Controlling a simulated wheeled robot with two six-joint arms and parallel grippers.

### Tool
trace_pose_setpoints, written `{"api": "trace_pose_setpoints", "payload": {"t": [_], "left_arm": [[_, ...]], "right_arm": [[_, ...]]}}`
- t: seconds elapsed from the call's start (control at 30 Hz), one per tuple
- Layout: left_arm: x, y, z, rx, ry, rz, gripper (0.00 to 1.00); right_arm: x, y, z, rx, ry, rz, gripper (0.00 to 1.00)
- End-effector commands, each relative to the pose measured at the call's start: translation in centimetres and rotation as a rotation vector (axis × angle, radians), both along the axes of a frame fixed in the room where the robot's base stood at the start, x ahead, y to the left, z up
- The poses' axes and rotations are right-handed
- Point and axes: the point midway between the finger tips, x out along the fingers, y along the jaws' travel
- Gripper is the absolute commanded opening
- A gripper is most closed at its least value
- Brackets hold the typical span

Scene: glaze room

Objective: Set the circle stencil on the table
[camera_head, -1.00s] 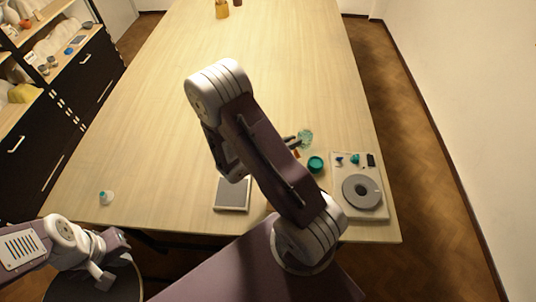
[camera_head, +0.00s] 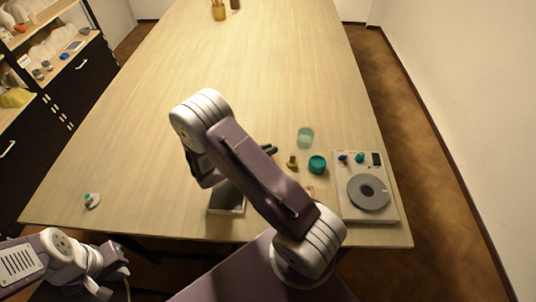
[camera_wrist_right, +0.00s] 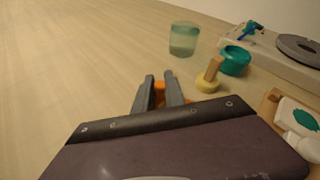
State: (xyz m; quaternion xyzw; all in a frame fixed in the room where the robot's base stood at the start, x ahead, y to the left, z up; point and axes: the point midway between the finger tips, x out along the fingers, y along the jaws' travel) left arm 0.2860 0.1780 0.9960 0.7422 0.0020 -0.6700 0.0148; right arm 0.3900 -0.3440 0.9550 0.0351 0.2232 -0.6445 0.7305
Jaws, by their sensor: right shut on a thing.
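My right gripper (camera_wrist_right: 159,88) is shut on an orange thing (camera_wrist_right: 159,95), seen in the right wrist view between its two grey fingers. Only a small part of it shows, so I cannot make out its full shape or whether it is the circle stencil. In the head view the right gripper (camera_head: 270,150) is over the pale wooden table (camera_head: 240,70), left of a yellow knobbed tool, its fingers partly behind my arm. My left gripper (camera_head: 108,281) is low at the left, off the table's front edge; its jaws are not clear.
A glass jar (camera_head: 305,137), the yellow knobbed tool (camera_head: 291,162) and a teal pot (camera_head: 317,165) stand right of the right gripper. A pale board with a grey disc (camera_head: 345,207) is further right. The table's middle is clear.

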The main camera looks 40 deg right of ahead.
Motion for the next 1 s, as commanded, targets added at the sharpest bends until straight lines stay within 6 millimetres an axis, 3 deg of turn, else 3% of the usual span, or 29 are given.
{"api": "trace_pose_setpoints", "payload": {"t": [0.17, 0.63, 0.67, 0.73, 1.0], "left_arm": [[0.0, 0.0, 0.3, 0.0, -0.001, 0.0, 0.0], [0.0, 0.0, -0.6, 0.0, -0.001, 0.0, 0.0], [0.0, 0.0, -0.6, 0.0, -0.001, 0.0, 0.0], [0.0, 0.0, -0.7, 0.0, -0.001, 0.0, 0.0], [0.0, 0.0, -0.8, 0.0, -0.001, 0.0, 0.0]], "right_arm": [[0.0, 0.0, 0.3, 0.0, -0.001, 0.001, 0.0], [-0.1, 0.0, -1.2, 0.005, 0.004, 0.0, 0.0], [-0.1, 0.0, -1.2, 0.005, 0.005, 0.0, 0.17], [-0.2, 0.0, -1.3, 0.005, 0.008, -0.001, 0.36], [-0.3, 0.0, -1.4, 0.004, 0.012, -0.001, 0.36]]}}
